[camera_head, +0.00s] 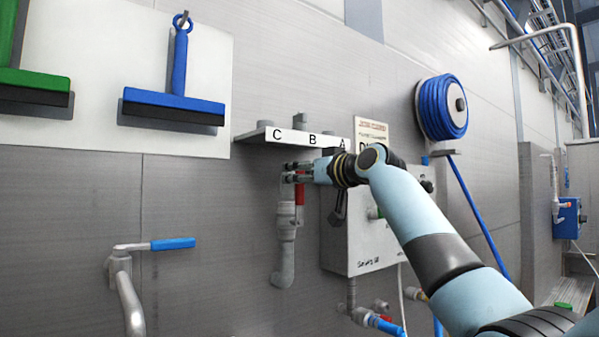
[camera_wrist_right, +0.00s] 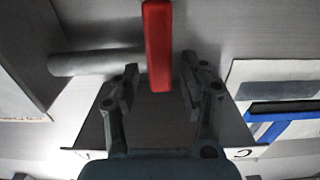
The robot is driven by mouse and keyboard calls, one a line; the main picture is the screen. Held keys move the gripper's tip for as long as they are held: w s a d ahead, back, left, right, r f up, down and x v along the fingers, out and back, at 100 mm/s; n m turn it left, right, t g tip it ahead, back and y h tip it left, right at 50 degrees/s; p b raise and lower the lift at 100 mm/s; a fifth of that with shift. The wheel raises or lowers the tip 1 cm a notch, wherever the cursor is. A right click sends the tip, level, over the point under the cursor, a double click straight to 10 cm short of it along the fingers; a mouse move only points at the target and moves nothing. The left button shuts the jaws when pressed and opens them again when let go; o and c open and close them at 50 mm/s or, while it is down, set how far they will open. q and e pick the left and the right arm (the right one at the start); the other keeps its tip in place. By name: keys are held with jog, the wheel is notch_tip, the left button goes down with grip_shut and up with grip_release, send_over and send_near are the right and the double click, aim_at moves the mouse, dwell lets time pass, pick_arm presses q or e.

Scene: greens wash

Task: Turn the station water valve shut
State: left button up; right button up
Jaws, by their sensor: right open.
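A red lever handle (camera_head: 300,192) points down along a grey vertical pipe (camera_head: 284,240) on the wall, below the shelf lettered C, B, A. My right gripper (camera_head: 290,172) is at the upper part of this valve and partly hides it. In the right wrist view the red lever (camera_wrist_right: 158,45) reaches into the gap between the open fingers (camera_wrist_right: 160,75), apart from both fingertips. A second valve with a blue lever (camera_head: 172,243), lying level, sits on a bent pipe at lower left. The pictures do not mark either as the station valve. My left gripper is out of view.
The shelf (camera_head: 262,133) juts out just above the gripper. A grey control box (camera_head: 365,235) stands right beside the pipe, partly behind my arm. A blue hose reel (camera_head: 440,107) hangs at upper right, and a blue squeegee (camera_head: 178,98) at upper left.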

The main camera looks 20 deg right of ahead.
jog(key=shift+w+a, duration=0.1)
jog(key=shift+w, duration=0.15)
jog(key=shift+c, duration=1.3)
jog(key=shift+s, duration=0.1)
jog(key=c, duration=0.5)
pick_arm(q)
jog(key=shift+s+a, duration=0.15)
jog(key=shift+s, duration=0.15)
pick_arm(e)
grip_shut()
